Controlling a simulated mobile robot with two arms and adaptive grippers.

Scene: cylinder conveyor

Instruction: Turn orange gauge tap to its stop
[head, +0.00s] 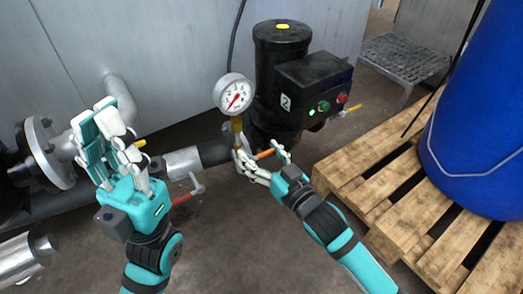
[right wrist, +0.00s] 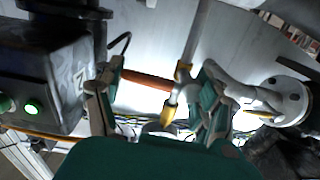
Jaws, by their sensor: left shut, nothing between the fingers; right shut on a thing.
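The orange gauge tap handle (head: 267,153) sits below the round white pressure gauge (head: 234,94), beside its brass stem (head: 237,125). My right gripper (head: 262,163) is at this handle and shut on it. In the right wrist view the orange handle (right wrist: 146,80) runs sideways between the fingers of my right gripper (right wrist: 158,98), with brass fittings (right wrist: 172,105) at its right end. The fingers hide part of the tap in the head view. My left gripper (head: 108,128) is shut and empty, raised at the left in front of the pipes.
A red-handled valve (head: 187,194) is on the pipe between my arms. A wooden pallet (head: 345,178) with a blue barrel (head: 478,120) is at the right.

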